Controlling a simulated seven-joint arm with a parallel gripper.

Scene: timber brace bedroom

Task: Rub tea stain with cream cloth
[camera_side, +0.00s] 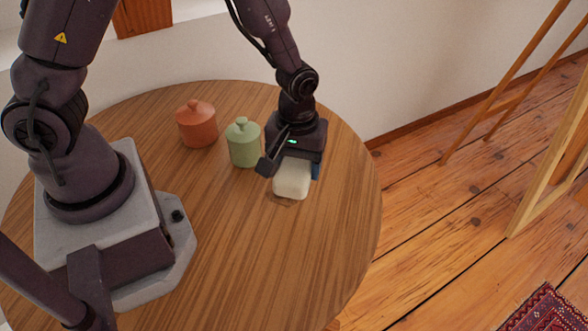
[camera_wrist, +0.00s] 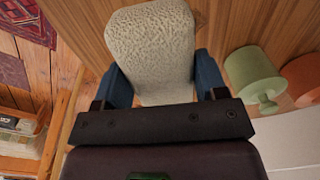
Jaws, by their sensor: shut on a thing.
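The cream cloth (camera_side: 292,180) is a thick, rounded pad with a textured surface. My gripper (camera_side: 296,166) is shut on it, low over the round wooden table. In the wrist view the cloth (camera_wrist: 150,48) sits between the two blue fingers of my gripper (camera_wrist: 160,80). A small dark brown patch, which looks like the tea stain (camera_side: 287,201), shows at the near edge of the cloth in the side view. The rest of the stain is hidden under the cloth. I cannot tell whether the cloth presses on the tabletop.
A green lidded jar (camera_side: 243,143) stands just left of my gripper, with a terracotta lidded jar (camera_side: 197,124) farther left. The round table (camera_side: 260,260) is clear in front. Its right edge (camera_side: 380,200) is close to the cloth.

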